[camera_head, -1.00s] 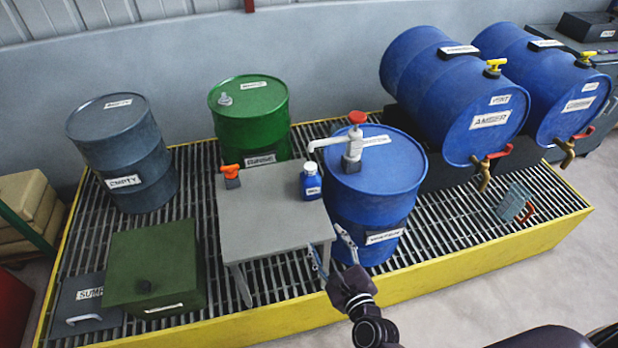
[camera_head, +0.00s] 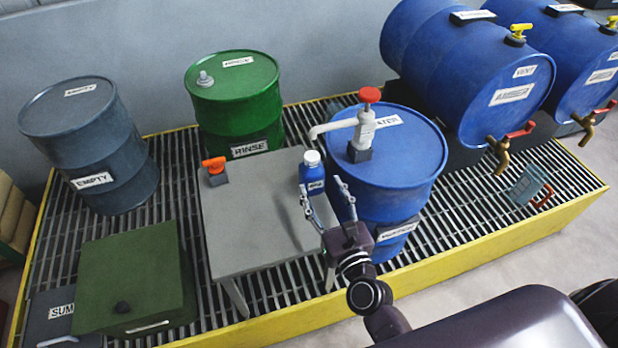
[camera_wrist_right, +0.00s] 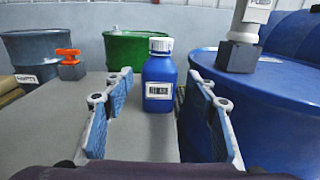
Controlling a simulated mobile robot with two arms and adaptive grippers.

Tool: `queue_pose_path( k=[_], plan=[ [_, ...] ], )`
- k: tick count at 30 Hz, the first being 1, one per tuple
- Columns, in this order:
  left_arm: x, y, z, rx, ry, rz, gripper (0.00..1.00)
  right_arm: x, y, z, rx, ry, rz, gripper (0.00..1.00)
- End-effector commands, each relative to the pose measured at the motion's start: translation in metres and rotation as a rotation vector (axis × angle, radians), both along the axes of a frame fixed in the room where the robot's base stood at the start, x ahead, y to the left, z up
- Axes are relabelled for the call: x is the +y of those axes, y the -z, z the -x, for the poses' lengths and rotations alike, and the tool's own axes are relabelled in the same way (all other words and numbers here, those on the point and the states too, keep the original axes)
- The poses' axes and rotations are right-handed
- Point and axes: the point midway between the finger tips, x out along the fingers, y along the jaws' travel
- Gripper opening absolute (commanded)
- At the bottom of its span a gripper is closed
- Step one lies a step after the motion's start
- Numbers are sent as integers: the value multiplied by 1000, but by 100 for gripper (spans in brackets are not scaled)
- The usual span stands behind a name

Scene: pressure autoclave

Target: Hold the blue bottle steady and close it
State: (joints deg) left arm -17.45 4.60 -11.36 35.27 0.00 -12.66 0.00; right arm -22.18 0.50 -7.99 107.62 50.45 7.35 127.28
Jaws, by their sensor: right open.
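The blue bottle (camera_head: 313,175) stands upright on the grey table, near its right edge beside the blue water drum. Its white cap (camera_head: 312,157) sits on its top; I cannot tell how tightly. My right gripper (camera_head: 325,192) is open, its fingers pointing at the bottle from the near side. In the right wrist view the bottle (camera_wrist_right: 159,82) is ahead, centred between the two blue-padded fingers (camera_wrist_right: 160,110), and neither finger appears to touch it. My left gripper is not in view.
The grey table (camera_head: 250,220) also holds an orange-handled item (camera_head: 214,171). A white pump with a red knob (camera_head: 362,135) stands on the blue water drum (camera_head: 400,165), its spout reaching toward the bottle. A green rinse drum (camera_head: 237,110) is behind the table.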

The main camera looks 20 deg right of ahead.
Motion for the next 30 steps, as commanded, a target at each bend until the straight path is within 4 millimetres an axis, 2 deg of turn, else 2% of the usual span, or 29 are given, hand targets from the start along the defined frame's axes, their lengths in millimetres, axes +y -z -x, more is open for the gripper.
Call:
queue_pose_path(
  k=[11, 20, 30],
  plan=[
    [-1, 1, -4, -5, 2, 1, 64, 0, 1, 0, 0, 0, 1, 52],
    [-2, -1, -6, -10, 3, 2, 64, 1, 1, -25, -1, 0, -1, 52],
    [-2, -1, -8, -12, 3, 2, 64, 1, 1, -30, -1, 0, 1, 52]
  ],
)
